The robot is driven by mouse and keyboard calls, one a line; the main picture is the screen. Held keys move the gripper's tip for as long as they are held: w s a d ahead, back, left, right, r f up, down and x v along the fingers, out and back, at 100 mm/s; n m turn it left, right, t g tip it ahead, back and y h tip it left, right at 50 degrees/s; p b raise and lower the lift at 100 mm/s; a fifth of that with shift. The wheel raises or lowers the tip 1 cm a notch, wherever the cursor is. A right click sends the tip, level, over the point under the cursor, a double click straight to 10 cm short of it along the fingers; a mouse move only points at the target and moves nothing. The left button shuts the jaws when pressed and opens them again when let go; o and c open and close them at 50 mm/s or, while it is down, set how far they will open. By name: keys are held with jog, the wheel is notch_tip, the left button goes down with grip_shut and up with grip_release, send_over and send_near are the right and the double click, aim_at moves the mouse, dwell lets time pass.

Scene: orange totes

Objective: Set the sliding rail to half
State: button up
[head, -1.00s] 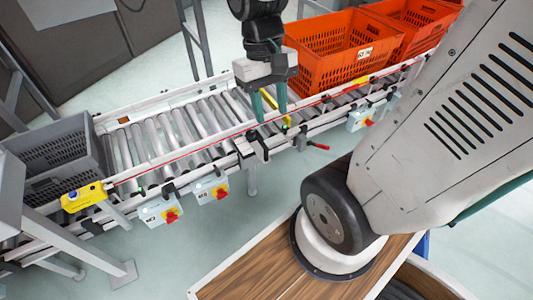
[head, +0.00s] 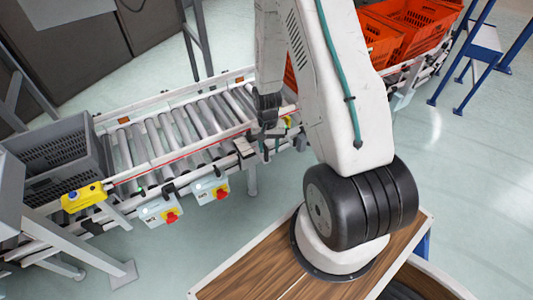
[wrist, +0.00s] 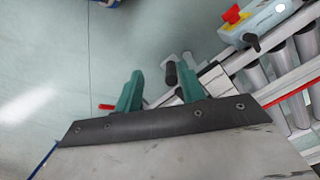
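The sliding rail appears to be the long pale rail (head: 205,150) with a red line along the roller conveyor's near side. A white block (head: 243,147) sits on it, beside my gripper (head: 269,148). In the wrist view, my gripper (wrist: 160,68) is open, with its two green fingers apart. A black knob (wrist: 171,74) shows between them, closer to the right finger, with the white block (wrist: 214,78) to its right. I cannot tell whether the fingers touch the knob. My arm hides part of the rail in the head view.
Bare rollers (head: 180,125) run left to a grey crate (head: 62,148). Orange totes (head: 402,28) stand at the far right, partly behind my arm. Switch boxes with red knobs (head: 211,190) hang under the conveyor's near edge. A red lever (wrist: 106,106) shows behind the left finger.

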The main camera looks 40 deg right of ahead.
aim_at(266, 153)
jog(key=shift+w+d+r+t, duration=0.1)
jog(key=shift+w+d+t, duration=0.1)
jog(key=shift+w, duration=0.3)
jog(key=shift+w+d+r+t, duration=0.1)
jog(key=shift+w+d+t, duration=0.1)
jog(key=shift+w, duration=0.3)
jog(key=shift+w+f+h, duration=0.1)
jog(key=shift+w+h, duration=0.15)
jog(key=shift+h, duration=0.05)
jog(key=shift+m, duration=0.3)
notch_tip(266, 153, down, 8)
jog(key=shift+d+r, duration=0.1)
jog(key=shift+r, duration=0.1)
jog(key=shift+c, duration=0.3)
